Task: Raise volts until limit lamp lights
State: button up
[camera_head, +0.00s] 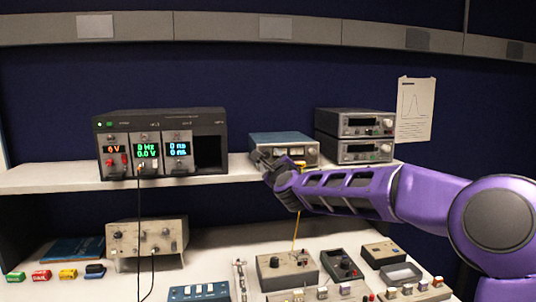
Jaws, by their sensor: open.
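A dark rack unit (206,127) stands on the shelf at centre left. Its left module (116,160) has a red display reading 0 V and small red controls. Its middle module (147,155) has a green display reading about 0 Hz and 0.0 V, and a black cable hangs from it. I cannot tell which lamp is the limit lamp, and I see none clearly lit as one. My gripper (263,164) is open, in front of the left part of a blue-topped instrument (284,138), whose front it partly hides. I cannot tell whether it touches it.
Two stacked grey instruments (354,137) stand on the shelf to the right. A beige box with knobs (147,238) and several small devices sit on the lower bench. My arm spans the right side. A yellow lead (296,231) hangs below my gripper.

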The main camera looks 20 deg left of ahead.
aim_at(267, 155)
jog(key=shift+p+x, duration=0.45)
jog(key=shift+x, duration=1.55)
grip_shut()
